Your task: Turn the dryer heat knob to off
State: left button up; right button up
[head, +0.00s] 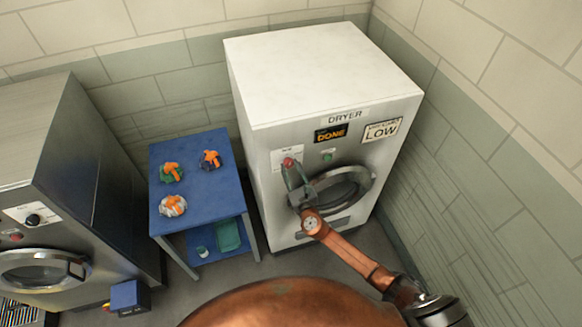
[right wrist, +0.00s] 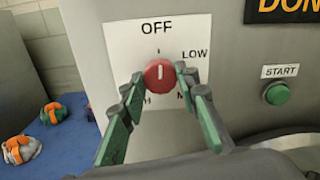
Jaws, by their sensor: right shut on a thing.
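The white dryer (head: 300,55) stands at the back. Its red heat knob (right wrist: 159,70) sits on a white dial plate (right wrist: 195,30) marked OFF at the top and LOW at the upper right; the lower labels are partly hidden by my fingers. The white line on the knob stands upright, towards OFF. My right gripper (right wrist: 159,76) is shut on the knob, one green-padded finger on each side. In the head view the knob (head: 288,162) shows small at the fingertips. The dryer's displays read DONE (head: 331,134) and LOW (head: 382,130). My left gripper is not in view.
The green START button (right wrist: 277,93) is right of the dial. The round dryer door (head: 368,183) is below, partly behind my right gripper. A blue table (head: 190,150) with several orange-strapped bags stands left, then a grey washer (head: 70,150). A wall is close on the right.

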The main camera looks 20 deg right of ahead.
jog(key=shift+f+n, duration=0.15)
jog(key=shift+n, duration=0.35)
jog(key=o, duration=1.1)
jog(key=shift+o, duration=0.3)
jog(key=shift+s, duration=0.1)
jog(key=s, duration=1.2)
jog(key=shift+d, duration=0.25)
jog(key=shift+w, duration=0.1)
